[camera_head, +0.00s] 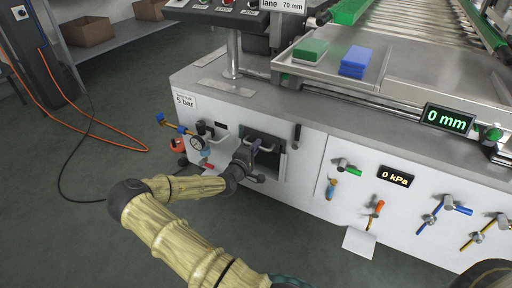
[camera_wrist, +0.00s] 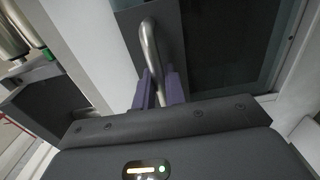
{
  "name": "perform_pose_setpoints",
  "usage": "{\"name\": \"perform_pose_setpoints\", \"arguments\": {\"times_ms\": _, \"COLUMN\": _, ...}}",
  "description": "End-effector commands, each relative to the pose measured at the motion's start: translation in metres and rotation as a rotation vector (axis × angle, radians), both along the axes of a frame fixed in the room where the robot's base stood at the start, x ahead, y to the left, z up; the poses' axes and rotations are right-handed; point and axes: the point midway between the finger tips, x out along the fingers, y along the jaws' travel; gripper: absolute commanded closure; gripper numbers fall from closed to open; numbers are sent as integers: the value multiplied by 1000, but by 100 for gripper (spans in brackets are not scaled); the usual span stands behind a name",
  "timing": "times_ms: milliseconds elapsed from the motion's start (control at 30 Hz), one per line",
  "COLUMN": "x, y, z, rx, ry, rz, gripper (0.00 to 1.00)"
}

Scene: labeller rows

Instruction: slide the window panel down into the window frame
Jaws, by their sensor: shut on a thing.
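The dark window panel (camera_head: 266,135) is on the white front of the machine, left of centre in the head view. In the wrist view the panel (camera_wrist: 135,28) carries a curved metal handle (camera_wrist: 150,38). My gripper (camera_head: 257,148) is at the panel's handle; in the wrist view its purple fingers (camera_wrist: 159,84) are shut on the handle, one on each side. The window frame (camera_head: 284,164) surrounds a dark opening, and its pale right side shows in the wrist view (camera_wrist: 294,55). My gripper and wrist hide part of the opening. I cannot tell how far the panel is seated.
A gauge (camera_head: 197,145) and small valves stand just left of my gripper. A black lever (camera_head: 296,136) is close on the right. A steel tray (camera_head: 322,68) with green and blue blocks sits above. The floor at left is mostly clear, with an orange hose (camera_head: 110,143).

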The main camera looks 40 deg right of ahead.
Motion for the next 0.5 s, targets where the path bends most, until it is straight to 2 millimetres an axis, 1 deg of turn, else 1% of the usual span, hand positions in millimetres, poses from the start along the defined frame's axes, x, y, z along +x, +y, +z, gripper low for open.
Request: {"name": "perform_pose_setpoints", "arguments": {"times_ms": 500, "x": 0, "y": 0, "z": -11, "rx": -1, "ry": -2, "rz": 0, "gripper": 100}}
